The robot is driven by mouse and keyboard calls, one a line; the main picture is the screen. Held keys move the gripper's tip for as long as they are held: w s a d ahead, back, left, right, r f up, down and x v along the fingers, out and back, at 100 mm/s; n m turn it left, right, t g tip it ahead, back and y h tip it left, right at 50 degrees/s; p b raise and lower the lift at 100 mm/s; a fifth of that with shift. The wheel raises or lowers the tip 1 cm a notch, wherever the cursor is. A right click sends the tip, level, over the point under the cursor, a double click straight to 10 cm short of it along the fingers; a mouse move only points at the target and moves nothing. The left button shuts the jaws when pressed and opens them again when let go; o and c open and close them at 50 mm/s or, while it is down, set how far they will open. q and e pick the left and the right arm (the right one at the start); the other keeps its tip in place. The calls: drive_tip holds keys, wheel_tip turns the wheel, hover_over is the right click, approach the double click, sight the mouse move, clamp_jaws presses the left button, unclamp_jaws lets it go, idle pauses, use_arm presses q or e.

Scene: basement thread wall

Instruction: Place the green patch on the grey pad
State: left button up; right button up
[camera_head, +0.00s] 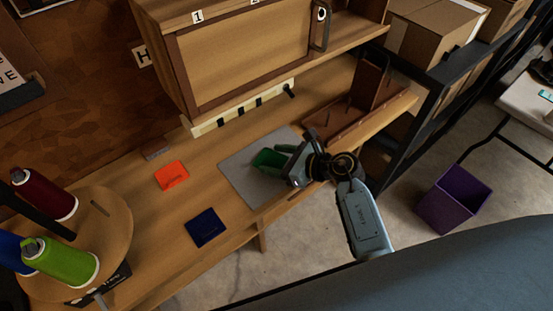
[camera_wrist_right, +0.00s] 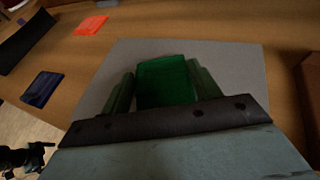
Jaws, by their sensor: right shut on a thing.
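The green patch (camera_head: 268,159) is between the fingers of my right gripper (camera_head: 283,160), which is shut on it. The patch is over the grey pad (camera_head: 240,177); I cannot tell whether it touches the pad. In the right wrist view the green patch (camera_wrist_right: 166,82) stands out between the two fingers of the right gripper (camera_wrist_right: 160,85), with the grey pad (camera_wrist_right: 225,65) behind and around it. My left gripper is not in view.
An orange patch (camera_head: 172,175) and a dark blue patch (camera_head: 206,227) lie on the wooden bench left of the pad. Thread spools, one green (camera_head: 62,263), stand on a round wooden stand (camera_head: 110,225) at left.

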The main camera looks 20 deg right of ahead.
drive_tip(key=shift+f, duration=0.2)
drive_tip(key=o, duration=0.9)
drive_tip(key=shift+r, duration=0.1)
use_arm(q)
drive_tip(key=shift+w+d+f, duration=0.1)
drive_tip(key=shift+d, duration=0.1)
use_arm(e)
drive_tip(key=shift+o, duration=0.2)
drive_tip(key=shift+r, duration=0.15)
drive_tip(key=shift+s+d+r, duration=0.1)
drive_tip(key=shift+s+d, duration=0.05)
drive_tip(key=shift+d, duration=0.05)
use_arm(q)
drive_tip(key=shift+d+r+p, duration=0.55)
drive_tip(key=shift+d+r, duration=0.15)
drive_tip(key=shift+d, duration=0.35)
use_arm(e)
drive_tip(key=v, duration=1.1)
drive_tip(key=shift+s, duration=0.2)
